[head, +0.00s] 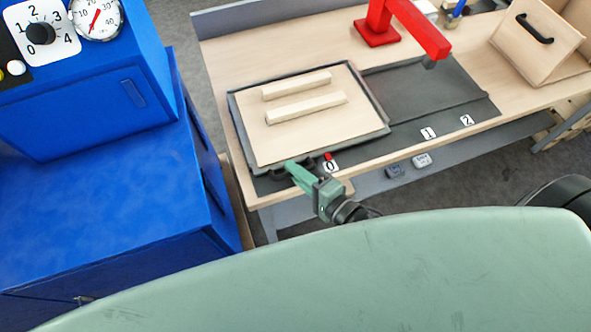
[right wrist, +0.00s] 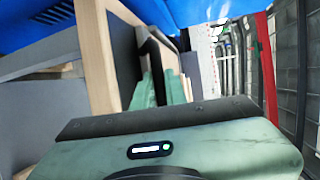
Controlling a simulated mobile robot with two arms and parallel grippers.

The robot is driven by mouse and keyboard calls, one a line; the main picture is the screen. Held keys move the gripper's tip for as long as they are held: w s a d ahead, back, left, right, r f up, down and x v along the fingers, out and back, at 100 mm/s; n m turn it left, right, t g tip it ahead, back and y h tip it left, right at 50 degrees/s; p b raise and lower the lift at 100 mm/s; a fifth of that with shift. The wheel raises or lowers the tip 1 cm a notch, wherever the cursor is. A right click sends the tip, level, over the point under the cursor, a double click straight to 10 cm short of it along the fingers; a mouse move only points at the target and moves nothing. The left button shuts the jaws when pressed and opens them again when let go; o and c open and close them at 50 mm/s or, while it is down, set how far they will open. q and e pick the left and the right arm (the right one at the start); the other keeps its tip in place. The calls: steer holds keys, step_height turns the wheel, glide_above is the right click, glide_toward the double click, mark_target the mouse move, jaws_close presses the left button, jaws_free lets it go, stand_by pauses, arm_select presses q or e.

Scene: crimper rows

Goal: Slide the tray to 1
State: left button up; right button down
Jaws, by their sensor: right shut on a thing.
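The tray (head: 300,133) has a dark rim and a pale wooden floor with two pale wooden bars lying on it. It sits at the left end of a dark track (head: 415,95) on the workbench. A red marker (head: 327,155) at its front edge is beside label 0 (head: 331,166). Label 1 (head: 429,133) and label 2 (head: 467,120) lie further right along the front. My right gripper (head: 292,167) is shut on the tray's front edge, left of label 0. Its green fingers also show in the right wrist view (right wrist: 153,92). My left gripper is out of view.
The track right of the tray is bare. A red arm-like fixture (head: 415,28) overhangs its back. A wooden box with a black handle (head: 535,30) stands at the back right. A blue cabinet (head: 100,190) stands left of the bench.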

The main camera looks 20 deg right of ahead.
steer(key=shift+d, duration=0.1)
stand_by(0.5)
steer(key=d+p, duration=0.1)
steer(key=d, duration=0.8)
steer(key=d+p, duration=0.1)
steer(key=d, duration=0.3)
steer(key=shift+w+d+p, duration=0.25)
steer(key=shift+p, duration=0.05)
steer(key=d, duration=1.1)
steer(key=d+b, duration=0.1)
steer(key=d, duration=0.4)
steer(key=shift+w+d, duration=0.15)
steer(key=shift+w, duration=0.15)
steer(key=c, duration=1.5)
jaws_free()
steer(key=shift+o, duration=0.2)
steer(key=shift+s, duration=0.15)
steer(key=v, duration=0.7)
steer(key=shift+s+d, duration=0.15)
steer(key=shift+s, duration=0.05)
